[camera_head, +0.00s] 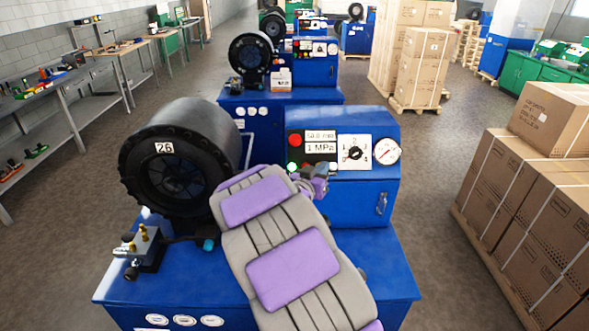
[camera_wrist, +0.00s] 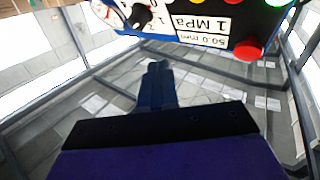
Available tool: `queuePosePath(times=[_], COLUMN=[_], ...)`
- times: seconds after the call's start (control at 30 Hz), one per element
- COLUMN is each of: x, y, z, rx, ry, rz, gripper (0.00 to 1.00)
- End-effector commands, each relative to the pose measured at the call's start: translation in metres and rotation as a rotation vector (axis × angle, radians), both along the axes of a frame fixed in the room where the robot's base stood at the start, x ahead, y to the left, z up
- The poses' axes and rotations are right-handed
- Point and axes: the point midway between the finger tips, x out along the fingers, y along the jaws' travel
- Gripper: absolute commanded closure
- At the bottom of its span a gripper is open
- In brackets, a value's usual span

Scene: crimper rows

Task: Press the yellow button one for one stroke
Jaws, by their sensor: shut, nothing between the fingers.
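The blue crimper (camera_head: 365,205) in front has a control panel with a red button (camera_head: 295,140), a green button (camera_head: 292,168), a display reading 50.0 mm and 1 MPa (camera_head: 320,142), a numbered dial (camera_head: 355,153) and a gauge (camera_head: 387,151). In the wrist view the panel is upside down at the top, with the red button (camera_wrist: 249,49) at its right. I cannot clearly make out a yellow button; the panel's lower part is partly hidden by my arm or cut off. My gripper (camera_head: 320,183) is shut and empty, just in front of the panel's lower part. Its fingers (camera_wrist: 158,72) point toward the panel.
A black round crimping head marked 26 (camera_head: 178,160) stands left of the panel. A small brass-fitted block (camera_head: 145,245) sits on the machine's front left. More crimpers (camera_head: 265,75) stand behind. Stacked cartons (camera_head: 540,195) are at right, workbenches (camera_head: 75,80) at left.

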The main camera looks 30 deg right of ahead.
Motion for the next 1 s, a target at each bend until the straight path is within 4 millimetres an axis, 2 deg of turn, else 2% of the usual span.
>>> queuePosePath(times=[0.53, 1.0], x=[0.002, 0.041], y=[-0.002, -0.028], z=[-0.001, -0.034], rx=[-0.019, -0.018], ry=[-0.004, -0.004], rz=[-0.014, -0.016], gripper=[1.0, 1.0])
